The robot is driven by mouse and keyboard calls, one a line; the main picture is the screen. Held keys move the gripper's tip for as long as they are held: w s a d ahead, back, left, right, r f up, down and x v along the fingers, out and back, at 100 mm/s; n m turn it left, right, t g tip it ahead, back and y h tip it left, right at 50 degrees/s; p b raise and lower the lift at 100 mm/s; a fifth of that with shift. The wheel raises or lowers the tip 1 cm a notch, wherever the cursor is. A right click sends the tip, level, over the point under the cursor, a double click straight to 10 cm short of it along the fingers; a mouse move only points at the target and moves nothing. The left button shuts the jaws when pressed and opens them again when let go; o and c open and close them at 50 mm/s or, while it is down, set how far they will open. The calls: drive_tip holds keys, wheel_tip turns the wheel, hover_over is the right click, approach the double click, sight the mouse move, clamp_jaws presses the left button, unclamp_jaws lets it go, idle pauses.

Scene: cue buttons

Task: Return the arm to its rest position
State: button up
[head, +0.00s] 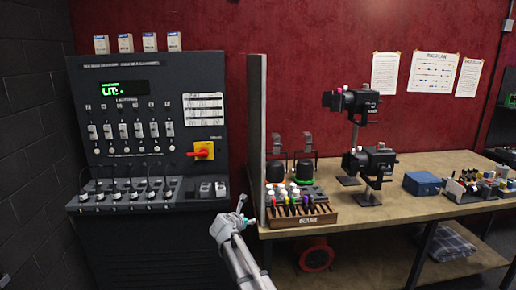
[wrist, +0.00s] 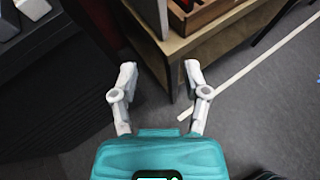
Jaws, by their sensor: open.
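My arm rises from the bottom middle of the head view, with my gripper (head: 240,207) in front of the gap between the black control console (head: 150,226) and the wooden workbench (head: 350,226). In the wrist view my gripper (wrist: 160,80) is open, its two pale fingers spread apart with nothing between them. Past the fingers are the bench's front corner and leg (wrist: 178,58) and the dark grey floor (wrist: 235,95). I cannot tell whether the gripper touches anything, but it looks clear.
The console's ledge with grey buttons (head: 206,191) is left of my gripper. A red round object (head: 316,256) is under the bench. Open floor shows in the wrist view.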

drive_tip(key=s+d+f+m+g, duration=0.3)
drive_tip(key=s+d+m, duration=0.4)
drive_tip(key=d, duration=0.1)
drive_tip(key=s+d+f+m+g, duration=0.3)
drive_tip(key=s+d+f+m, duration=0.1)
drive_tip(key=s+d+m, duration=0.35)
drive_tip(key=s+d+f+m+g+y, duration=0.1)
drive_tip(key=s+d+m+g+y, duration=0.1)
drive_tip(key=s+m, duration=0.6)
drive_tip(key=s+d+f+m+g+y, duration=0.2)
drive_tip(key=s+d+m+g+y, duration=0.1)
drive_tip(key=s+m, duration=0.5)
drive_tip(key=shift+s+d+f+g, duration=0.3)
drive_tip(key=shift+s+d, duration=0.05)
drive_tip(key=shift+s, duration=0.65)
